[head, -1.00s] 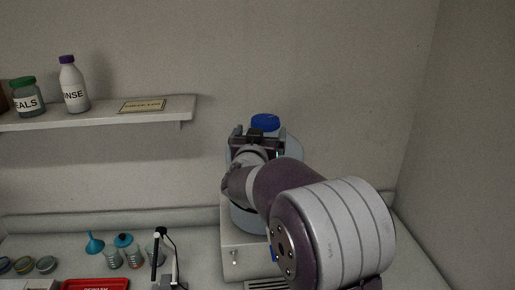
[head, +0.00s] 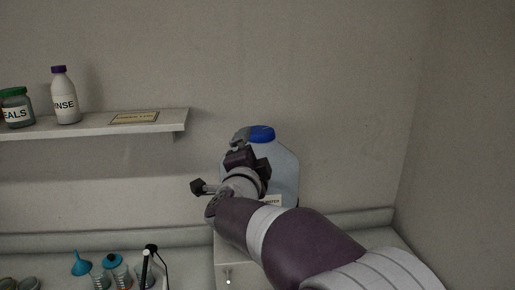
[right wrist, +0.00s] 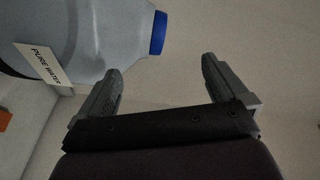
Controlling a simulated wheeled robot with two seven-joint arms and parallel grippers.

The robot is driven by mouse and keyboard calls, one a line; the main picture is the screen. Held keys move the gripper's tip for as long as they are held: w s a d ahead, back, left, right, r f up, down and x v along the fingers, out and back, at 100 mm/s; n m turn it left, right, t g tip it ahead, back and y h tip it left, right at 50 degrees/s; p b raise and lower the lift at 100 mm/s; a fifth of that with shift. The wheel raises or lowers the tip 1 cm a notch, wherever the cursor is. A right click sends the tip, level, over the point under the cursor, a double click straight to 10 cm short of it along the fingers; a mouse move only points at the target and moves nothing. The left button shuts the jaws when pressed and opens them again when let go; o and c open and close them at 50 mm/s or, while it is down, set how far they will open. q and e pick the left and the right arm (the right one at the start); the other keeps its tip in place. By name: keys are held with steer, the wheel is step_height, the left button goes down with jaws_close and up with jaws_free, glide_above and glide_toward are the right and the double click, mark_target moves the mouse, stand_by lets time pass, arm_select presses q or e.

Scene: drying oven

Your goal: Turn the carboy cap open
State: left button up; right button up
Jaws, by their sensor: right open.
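The carboy (head: 284,172) is a pale blue-grey bottle with a blue cap (head: 262,133). It stands on a white box against the back wall, partly hidden by my right arm. My right gripper (head: 238,148) is in front of the carboy's upper left, just below and left of the cap. In the right wrist view the carboy (right wrist: 100,35) lies at the upper left with its "PURE WATER" label, and the blue cap (right wrist: 158,33) is beyond the left finger. The right gripper (right wrist: 160,85) is open with nothing between its fingers. My left gripper is not in view.
A shelf (head: 90,126) at the left carries a white rinse bottle (head: 65,98), a green-capped jar (head: 16,108) and a sign. Below, the bench holds a blue funnel (head: 81,263) and small glassware. The wall right of the carboy is bare.

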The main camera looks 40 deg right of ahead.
mark_target(258, 135)
steer(key=w+d+m+p, duration=0.1)
steer(key=w+d+m, duration=0.1)
steer(key=m, duration=0.5)
steer(key=w+d+m+p, duration=0.2)
steer(key=w+d+m, duration=0.1)
steer(key=m, duration=0.4)
steer(key=w+d+m+p, duration=0.1)
steer(key=w+d+m, duration=0.2)
steer(key=m, duration=0.5)
steer(key=shift+w+r, duration=0.25)
steer(key=shift+r, duration=0.15)
steer(key=shift+w+d+f, duration=0.1)
steer(key=shift+w+d, duration=0.25)
steer(key=shift+w, duration=0.05)
steer(key=c, duration=0.9)
